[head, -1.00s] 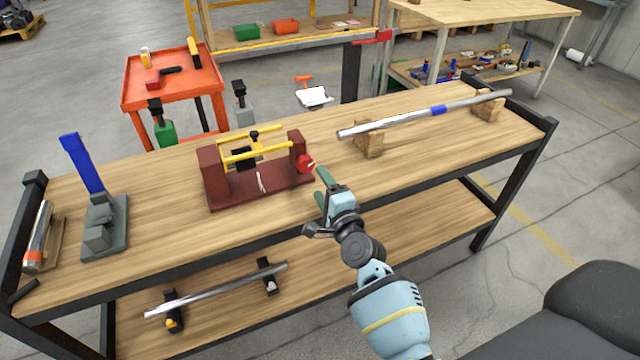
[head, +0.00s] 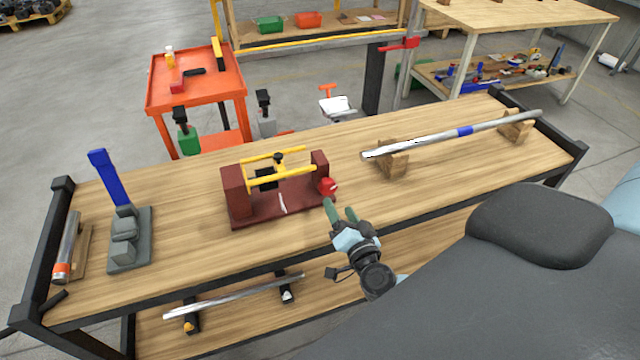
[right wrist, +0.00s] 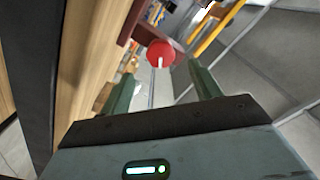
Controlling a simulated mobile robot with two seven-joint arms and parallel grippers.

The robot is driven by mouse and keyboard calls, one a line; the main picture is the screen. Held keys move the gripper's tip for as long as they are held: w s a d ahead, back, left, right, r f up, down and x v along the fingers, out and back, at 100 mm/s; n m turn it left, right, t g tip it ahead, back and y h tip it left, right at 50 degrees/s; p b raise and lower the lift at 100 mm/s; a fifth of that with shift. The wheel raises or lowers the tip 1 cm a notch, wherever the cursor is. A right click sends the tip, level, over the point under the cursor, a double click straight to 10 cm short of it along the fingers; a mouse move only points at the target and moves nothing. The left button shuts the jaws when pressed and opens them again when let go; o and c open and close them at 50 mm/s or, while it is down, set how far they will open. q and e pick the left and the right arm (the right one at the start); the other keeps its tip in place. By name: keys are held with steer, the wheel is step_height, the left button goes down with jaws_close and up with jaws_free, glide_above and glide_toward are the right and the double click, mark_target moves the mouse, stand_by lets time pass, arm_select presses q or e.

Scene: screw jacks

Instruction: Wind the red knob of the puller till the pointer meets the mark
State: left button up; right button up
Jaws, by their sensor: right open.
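The puller (head: 280,209) stands on the workbench, a dark red frame with two end blocks and yellow rods between them. Its red knob (head: 328,187) sits on the right end block; it also shows in the right wrist view (right wrist: 160,52), with a pale line on its face. A small white streak, perhaps the mark, lies on the base (head: 283,204); the pointer cannot be made out clearly. My right gripper (head: 341,208) is open just in front of the knob. In the right wrist view its green fingers (right wrist: 163,85) stand either side of the knob, apart from it. My left gripper is not in view.
A blue-handled grey fixture (head: 128,240) stands at the bench's left. A metal bar with a blue band (head: 430,138) rests on wooden blocks at the right. An orange cart (head: 196,85) stands behind. The bench (head: 330,150) is clear around the puller.

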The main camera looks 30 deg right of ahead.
mark_target(330, 190)
steer(key=shift+w, duration=0.25)
steer(key=x, duration=0.5)
steer(key=shift+w+d, duration=0.15)
steer(key=shift+w, duration=0.25)
steer(key=shift+w+d+b, duration=0.15)
steer(key=shift+w+b, duration=0.2)
steer(key=shift+w, duration=0.4)
steer(key=c, duration=1)
steer(key=shift+o, duration=0.2)
steer(key=shift+r+m+p, duration=0.15)
steer(key=shift+m+p, duration=0.15)
steer(key=shift+m, duration=1.8)
steer(key=o, duration=1)
steer(key=shift+c, duration=0.2)
